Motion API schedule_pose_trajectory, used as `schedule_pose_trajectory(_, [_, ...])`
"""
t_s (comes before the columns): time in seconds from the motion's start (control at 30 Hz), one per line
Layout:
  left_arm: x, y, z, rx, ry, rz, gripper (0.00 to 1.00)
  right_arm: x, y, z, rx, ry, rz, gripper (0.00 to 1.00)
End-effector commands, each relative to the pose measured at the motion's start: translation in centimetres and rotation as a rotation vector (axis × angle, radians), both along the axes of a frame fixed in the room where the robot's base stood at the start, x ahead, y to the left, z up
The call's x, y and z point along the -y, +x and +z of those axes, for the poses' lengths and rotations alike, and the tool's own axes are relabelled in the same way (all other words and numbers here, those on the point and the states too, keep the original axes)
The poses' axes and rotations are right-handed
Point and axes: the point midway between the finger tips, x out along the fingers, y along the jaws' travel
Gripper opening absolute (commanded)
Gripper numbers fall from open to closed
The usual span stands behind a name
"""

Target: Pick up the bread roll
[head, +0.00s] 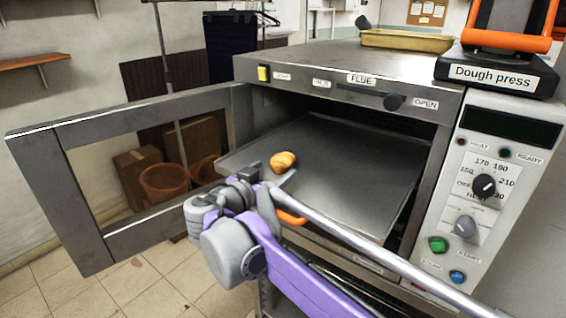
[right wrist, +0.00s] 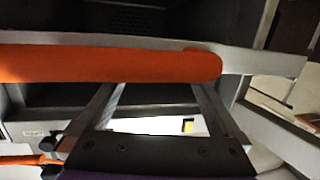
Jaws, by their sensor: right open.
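The bread roll (head: 283,160), small and golden brown, lies on the grey tray (head: 345,160) in the open oven, near the tray's left side. My right gripper (head: 270,177) is open, just in front of and below the roll in the head view. I cannot tell whether it touches the roll. In the right wrist view, the two fingers (right wrist: 161,102) show apart, with an orange bar (right wrist: 110,63) across the view beyond them. The roll cannot be made out there. My left gripper is not in view.
The oven door (head: 75,213) stands open to the left. An orange handle (head: 290,217) shows beside my right arm. A control panel (head: 480,190) is at right. The dough press (head: 495,75) and a yellow tray (head: 407,41) stand on top. Most of the oven tray is bare.

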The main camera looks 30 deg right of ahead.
Motion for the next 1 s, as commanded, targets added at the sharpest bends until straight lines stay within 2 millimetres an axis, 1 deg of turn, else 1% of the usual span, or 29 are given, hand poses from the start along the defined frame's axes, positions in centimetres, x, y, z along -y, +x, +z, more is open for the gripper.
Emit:
schedule_pose_trajectory(0.1, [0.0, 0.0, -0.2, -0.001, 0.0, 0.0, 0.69, 1.6, 1.1, -0.6, -0.001, 0.0, -0.005, 1.0])
schedule_pose_trajectory(0.23, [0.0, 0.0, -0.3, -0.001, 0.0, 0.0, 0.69, 3.0, 2.1, -0.8, 0.0, 0.0, -0.003, 1.0])
schedule_pose_trajectory(0.37, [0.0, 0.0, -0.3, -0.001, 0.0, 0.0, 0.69, 3.5, 2.5, -0.9, 0.0, 0.0, -0.001, 1.0])
schedule_pose_trajectory(0.57, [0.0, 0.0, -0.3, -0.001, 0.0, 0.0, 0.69, 3.5, 2.5, -0.9, -0.001, -0.001, 0.0, 1.0])
schedule_pose_trajectory(0.7, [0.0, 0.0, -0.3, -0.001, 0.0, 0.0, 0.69, 3.5, 2.5, -0.9, -0.001, -0.001, 0.0, 0.75])
schedule_pose_trajectory(0.77, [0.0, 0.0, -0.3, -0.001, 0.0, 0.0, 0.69, 3.5, 2.5, -0.9, -0.001, -0.001, 0.0, 0.64])
schedule_pose_trajectory(0.8, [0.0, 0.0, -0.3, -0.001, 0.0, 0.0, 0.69, 3.5, 2.5, -0.9, -0.001, -0.001, 0.0, 0.57])
schedule_pose_trajectory(0.97, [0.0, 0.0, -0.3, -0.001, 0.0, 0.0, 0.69, 3.5, 2.5, -0.9, -0.001, -0.001, 0.0, 0.28])
schedule_pose_trajectory(1.0, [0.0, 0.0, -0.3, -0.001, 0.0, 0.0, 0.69, 3.5, 2.5, -0.9, -0.001, -0.001, 0.0, 0.21])
